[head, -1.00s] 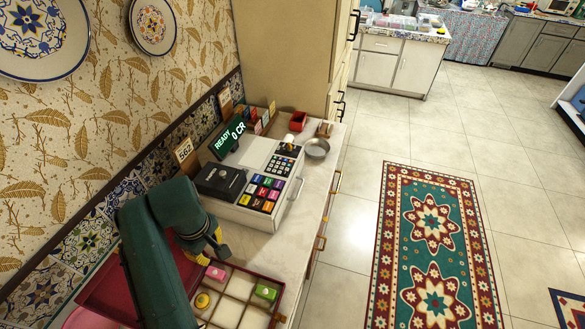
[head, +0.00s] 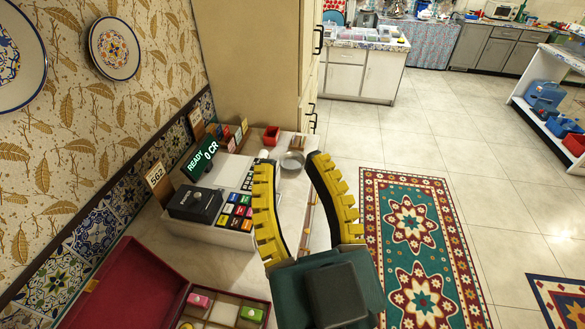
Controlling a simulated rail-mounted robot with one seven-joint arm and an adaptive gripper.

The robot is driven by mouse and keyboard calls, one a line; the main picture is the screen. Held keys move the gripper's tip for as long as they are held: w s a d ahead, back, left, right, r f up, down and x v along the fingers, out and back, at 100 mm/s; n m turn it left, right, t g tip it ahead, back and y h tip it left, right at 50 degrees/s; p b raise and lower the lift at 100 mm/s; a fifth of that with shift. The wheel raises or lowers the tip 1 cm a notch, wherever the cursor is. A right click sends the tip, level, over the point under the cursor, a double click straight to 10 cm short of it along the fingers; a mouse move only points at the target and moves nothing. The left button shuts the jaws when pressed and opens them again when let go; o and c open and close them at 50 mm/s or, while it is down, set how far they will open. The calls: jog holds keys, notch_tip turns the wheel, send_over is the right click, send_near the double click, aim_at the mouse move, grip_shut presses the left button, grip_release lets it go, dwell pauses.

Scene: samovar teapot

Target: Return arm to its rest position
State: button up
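My gripper (head: 291,165) is large in the head view, raised in front of the counter. Its two ribbed yellow fingers stand apart and point up and away. The space between them is empty, so it is open. The dark green wrist of my arm (head: 325,290) is at the bottom centre. Behind the left finger, the cash register (head: 211,226) with coloured keys is partly hidden. Its display reads READY 0 CR.
A red-lined box (head: 135,285) with an open lid lies at the lower left; its compartments hold a pink block (head: 199,300) and a green block (head: 251,315). A metal bowl (head: 292,161) and red container (head: 271,135) sit on the counter. Open floor with a patterned rug (head: 455,290) lies right.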

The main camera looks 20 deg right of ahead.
notch_tip(320, 180, up, 28)
jog(key=p, duration=2.8)
notch_tip(320, 180, down, 39)
jog(key=b, duration=3.8)
jog(key=shift+b, duration=0.4)
